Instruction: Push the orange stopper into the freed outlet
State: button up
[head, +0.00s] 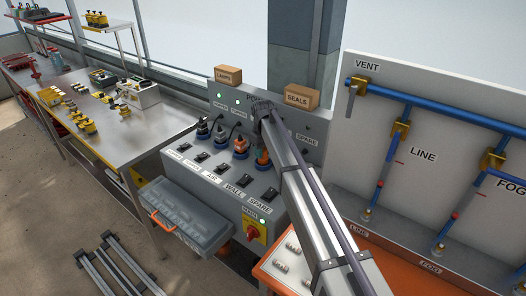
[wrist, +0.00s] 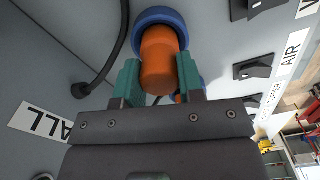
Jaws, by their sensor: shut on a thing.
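The orange stopper (wrist: 160,62) is between the two green fingers of my gripper (wrist: 158,82) in the wrist view, and my gripper is shut on it. The stopper's far end overlaps a round blue outlet ring (wrist: 165,15); I cannot tell how deep it sits in it. In the head view the orange stopper (head: 263,157) shows at the right end of the row of outlets, beside my arm, which hides part of that spot. My gripper is hard to make out there.
An orange plug (head: 240,146) and darker plugs (head: 202,130) sit in the outlets to the left. Black switches and labels line the sloped panel (head: 232,170) in front. A black cable (wrist: 108,60) hangs close to the fingers. A grey drawer (head: 190,215) stands out below.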

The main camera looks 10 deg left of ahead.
jog(key=shift+f+b, duration=0.7)
dwell(0.9)
jog(key=o, duration=1)
jog(key=shift+r, duration=0.1)
notch_tip(320, 180, up, 11)
jog(key=p, duration=1.1)
jog(key=shift+s+d+f+m, duration=0.1)
jog(key=shift+s+d+m, duration=1.6)
jog(key=shift+s+d, duration=4.3)
jog(key=shift+s+d+f+m, duration=0.15)
jog(key=shift+s+d+m, duration=1.55)
jog(key=shift+s+d, duration=4.25)
jog(key=shift+s+d+f+m, duration=0.1)
jog(key=shift+s+d+m, duration=1.6)
jog(key=shift+s+d, duration=4.3)
